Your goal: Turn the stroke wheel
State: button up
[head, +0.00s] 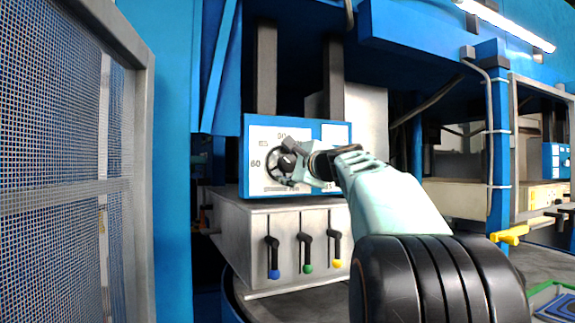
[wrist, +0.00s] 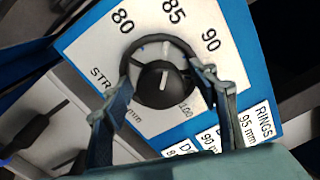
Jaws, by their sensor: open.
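The stroke wheel is a black ring (head: 269,168) with a round hub, on a white dial plate on the front of a blue box. In the wrist view its dark hub (wrist: 157,88) carries a short white line, and the numbers 80, 85 and 90 stand above the ring. My gripper (head: 291,162) is in front of the wheel and hides its right part in the head view. In the wrist view my gripper (wrist: 160,78) is open, with one finger at each side of the ring. Whether the fingers touch the rim I cannot tell.
Below the box, three levers with blue (head: 273,274), green (head: 308,268) and yellow (head: 337,263) ends stick out of a grey housing (head: 234,222). A mesh guard (head: 62,180) stands at the left. A blue post (head: 498,150) and a yellow handle (head: 509,235) are at the right.

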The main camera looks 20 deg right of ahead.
jog(key=shift+s, duration=0.1)
jog(key=s, duration=1.1)
jog(key=shift+s+f, duration=0.15)
jog(key=shift+s, duration=0.25)
